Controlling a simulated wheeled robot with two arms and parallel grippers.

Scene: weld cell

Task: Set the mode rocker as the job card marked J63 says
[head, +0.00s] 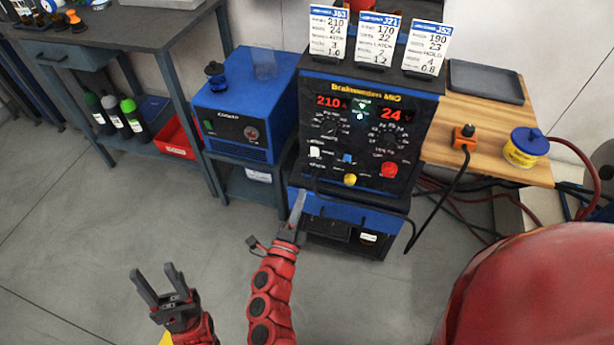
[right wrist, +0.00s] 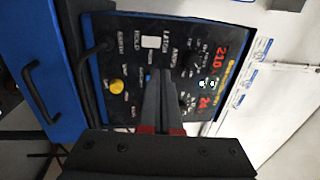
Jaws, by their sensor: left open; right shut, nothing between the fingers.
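The welder (head: 345,95) has a black front panel with red displays reading 210 and 24. The white mode rocker (head: 315,152) sits at the panel's left; in the right wrist view the rocker (right wrist: 152,42) lies between the labels LATCH and HOLD. I cannot tell which side is pressed. The J63 card (head: 327,35) stands leftmost on top; its small mode line seems to read LATCH. My right gripper (head: 299,205) is shut and empty, below and in front of the panel; its fingers (right wrist: 160,82) point towards the panel. My left gripper (head: 160,285) is open and empty over the floor.
Cards J21 (head: 378,40) and J52 (head: 425,48) stand beside J63. A blue knob (head: 347,158), yellow knob (head: 350,180) and red knob (head: 389,170) sit near the rocker. A black cable hangs by the panel. A blue cooler (head: 240,105) stands at left.

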